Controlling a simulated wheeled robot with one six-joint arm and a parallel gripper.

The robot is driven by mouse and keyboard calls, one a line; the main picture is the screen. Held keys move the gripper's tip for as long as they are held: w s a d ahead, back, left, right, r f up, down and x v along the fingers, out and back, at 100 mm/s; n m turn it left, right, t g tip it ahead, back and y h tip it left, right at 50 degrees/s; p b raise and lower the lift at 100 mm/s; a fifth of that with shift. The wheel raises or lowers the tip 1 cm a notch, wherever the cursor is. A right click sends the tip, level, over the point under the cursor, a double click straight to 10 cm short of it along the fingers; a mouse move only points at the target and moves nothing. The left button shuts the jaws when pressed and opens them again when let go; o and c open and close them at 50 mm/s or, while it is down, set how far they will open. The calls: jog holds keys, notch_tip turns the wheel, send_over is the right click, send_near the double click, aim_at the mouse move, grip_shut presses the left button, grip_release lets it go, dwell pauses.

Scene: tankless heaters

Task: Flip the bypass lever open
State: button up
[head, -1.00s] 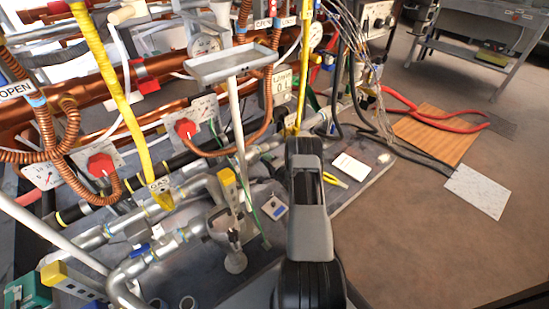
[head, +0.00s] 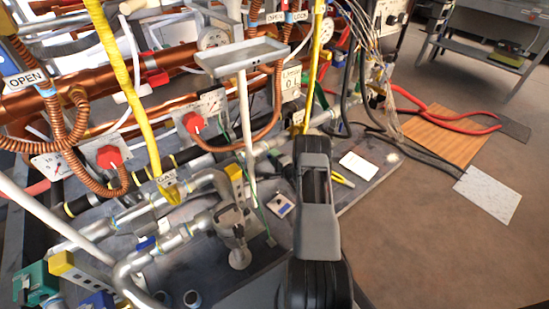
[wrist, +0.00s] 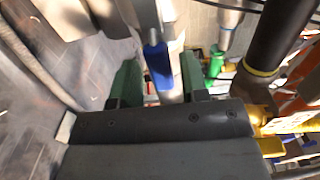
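In the wrist view a blue lever handle (wrist: 158,66) on a silver pipe fitting lies between the two green finger pads of my gripper (wrist: 160,80). The fingers are apart, one on each side of the handle. I cannot tell whether either pad touches it. No label shows on it, so I cannot confirm that it is the bypass lever. In the head view a small blue handle (head: 146,243) sits on the silver pipes at lower left. My gripper is not visible in the head view; only my dark arm shows there.
Red knobs (head: 193,122) and copper pipes fill the back left. A yellow hose (head: 122,70) with a GAS tag hangs over the pipes. A grey tray (head: 242,57) stands on a post. A black pipe (wrist: 283,35) is close right of my gripper.

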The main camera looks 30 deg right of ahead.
jog(key=shift+o, duration=0.6)
jog(key=shift+s, duration=0.1)
jog(key=s+d+p, duration=0.1)
jog(key=s+p, duration=0.3)
jog(key=s, duration=0.9)
jog(key=shift+s, duration=0.3)
jog(key=shift+d, duration=0.1)
